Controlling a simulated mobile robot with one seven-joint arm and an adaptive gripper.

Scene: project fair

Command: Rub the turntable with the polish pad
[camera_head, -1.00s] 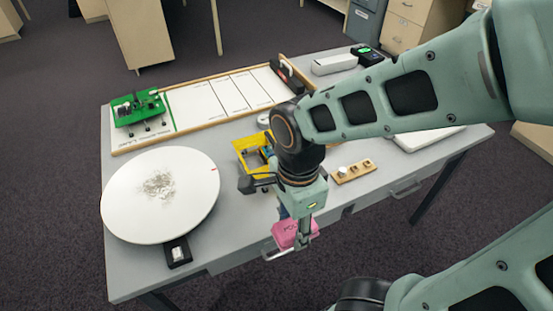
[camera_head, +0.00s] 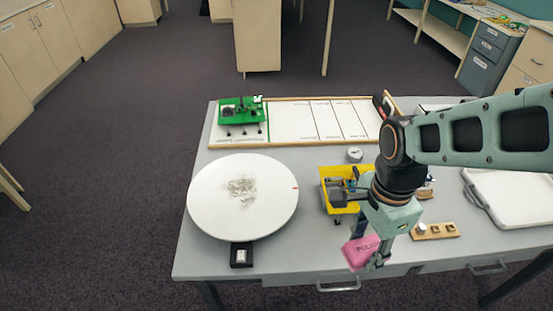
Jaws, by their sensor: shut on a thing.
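The turntable (camera_head: 220,211) is a round white disc at the left front of the grey table, with a small red mark near its right rim. A patch of pale grey residue (camera_head: 241,190) lies near its middle. My gripper (camera_head: 372,257) points down near the table's front edge, to the right of the turntable and apart from it. It is shut on the pink polish pad (camera_head: 359,252), which has dark lettering and hangs tilted. The fingertips are partly hidden by the pad and the wrist.
A black switch box (camera_head: 241,256) sits at the turntable's front. A green board (camera_head: 240,115) and a wood-framed white panel (camera_head: 300,122) lie behind. A wooden block strip (camera_head: 436,231) and white tray (camera_head: 510,200) are right.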

